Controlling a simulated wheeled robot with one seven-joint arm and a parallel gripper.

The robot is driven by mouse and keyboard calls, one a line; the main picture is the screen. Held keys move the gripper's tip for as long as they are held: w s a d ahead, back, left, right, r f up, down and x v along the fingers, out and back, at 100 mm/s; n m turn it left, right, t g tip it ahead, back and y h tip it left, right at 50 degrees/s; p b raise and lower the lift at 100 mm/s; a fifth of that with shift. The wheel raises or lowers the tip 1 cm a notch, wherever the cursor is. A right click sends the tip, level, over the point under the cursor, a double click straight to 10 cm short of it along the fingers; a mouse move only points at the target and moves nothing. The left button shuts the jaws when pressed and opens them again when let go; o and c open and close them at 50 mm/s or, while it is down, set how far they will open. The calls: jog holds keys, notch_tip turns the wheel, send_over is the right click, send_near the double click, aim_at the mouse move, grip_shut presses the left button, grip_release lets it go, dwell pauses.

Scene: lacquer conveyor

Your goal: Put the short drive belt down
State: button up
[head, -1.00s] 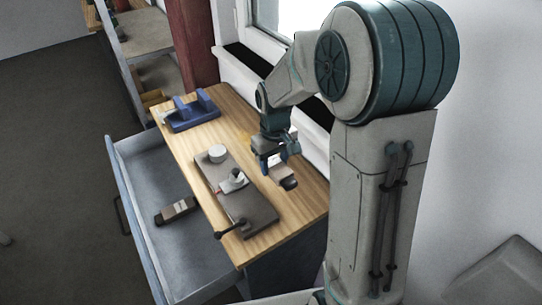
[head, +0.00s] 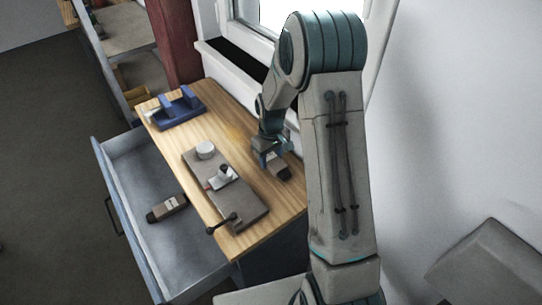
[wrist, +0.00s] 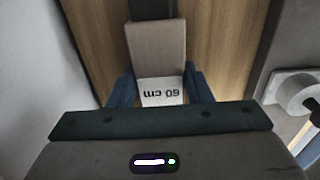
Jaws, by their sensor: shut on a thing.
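My gripper (head: 269,158) is low over the right side of the wooden bench, near the window. It is shut on the short drive belt (head: 280,171), a grey-brown sleeve-like piece with a dark end. In the wrist view, the belt (wrist: 157,45) sits between the two blue fingers, and its white label reads "60 cm", upside down. Its dark end points away from my gripper, with wood grain on both sides of it. I cannot tell whether the belt touches the bench top.
The wooden bench (head: 240,133) holds a blue cradle (head: 179,109) at its far end. A grey-brown plate (head: 250,200) with a white cylinder (head: 205,150) and a dark lever lies left of my gripper. A similar labelled piece (head: 167,208) lies in the open drawer (head: 190,255).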

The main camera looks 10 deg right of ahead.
aim_at(271, 158)
jog(key=shift+f, duration=0.2)
jog(key=o, duration=1)
jog(key=shift+o, duration=0.2)
jog(key=shift+r, duration=0.1)
notch_tip(271, 158, up, 12)
jog(key=b, duration=0.1)
jog(key=s+r+m+t, duration=0.1)
jog(key=s+r, duration=0.3)
jog(key=s, duration=0.8)
jog(key=s+r+m+t, duration=0.2)
jog(key=s+r, duration=0.3)
jog(key=s, duration=0.7)
jog(key=shift+s+a+m, duration=0.3)
jog(key=shift+a+m, duration=0.1)
jog(key=shift+m, duration=0.4)
